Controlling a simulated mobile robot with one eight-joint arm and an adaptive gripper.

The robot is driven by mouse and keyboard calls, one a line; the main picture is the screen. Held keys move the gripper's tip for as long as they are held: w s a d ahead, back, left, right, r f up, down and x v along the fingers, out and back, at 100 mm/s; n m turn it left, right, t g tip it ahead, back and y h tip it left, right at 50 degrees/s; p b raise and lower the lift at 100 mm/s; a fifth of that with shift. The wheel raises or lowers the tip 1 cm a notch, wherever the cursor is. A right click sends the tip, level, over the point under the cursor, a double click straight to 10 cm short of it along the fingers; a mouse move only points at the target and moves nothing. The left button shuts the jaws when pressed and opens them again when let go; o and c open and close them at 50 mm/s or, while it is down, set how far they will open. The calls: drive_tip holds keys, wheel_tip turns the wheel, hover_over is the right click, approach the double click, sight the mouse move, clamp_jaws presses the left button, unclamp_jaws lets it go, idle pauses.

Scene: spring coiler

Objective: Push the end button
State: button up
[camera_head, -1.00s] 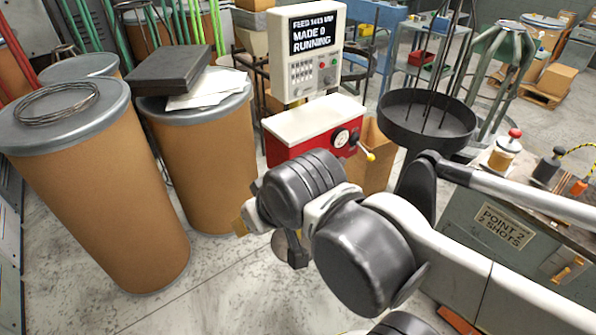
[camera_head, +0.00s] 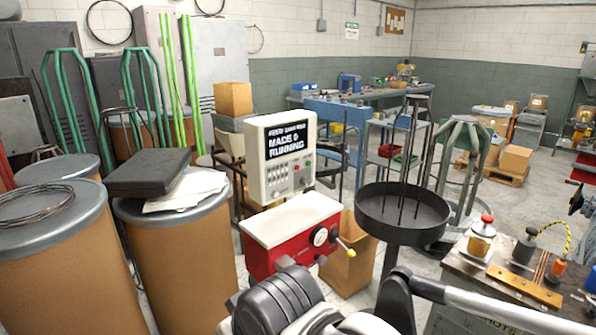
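The control panel (camera_head: 281,158) is a cream box with a black screen (camera_head: 287,141) reading "MADE 0 RUNNING" under a blurred top line. Below the screen are rows of small keys or sliders and a few small round buttons, one of them red (camera_head: 297,167). Their labels are too small to read, so I cannot tell which is the end button. The panel stands behind a red and cream machine box (camera_head: 292,234) with a dial and a yellow-tipped lever. My arm's dark, ribbed joint shows at the bottom middle, in front of this box. My gripper is out of view.
Brown drums (camera_head: 180,255) with grey lids stand at the left, close to the machine. A round black pan (camera_head: 403,212) on a post stands right of it. A cardboard box (camera_head: 350,258) sits between them. A bench with red-knobbed fittings (camera_head: 481,238) is at the lower right.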

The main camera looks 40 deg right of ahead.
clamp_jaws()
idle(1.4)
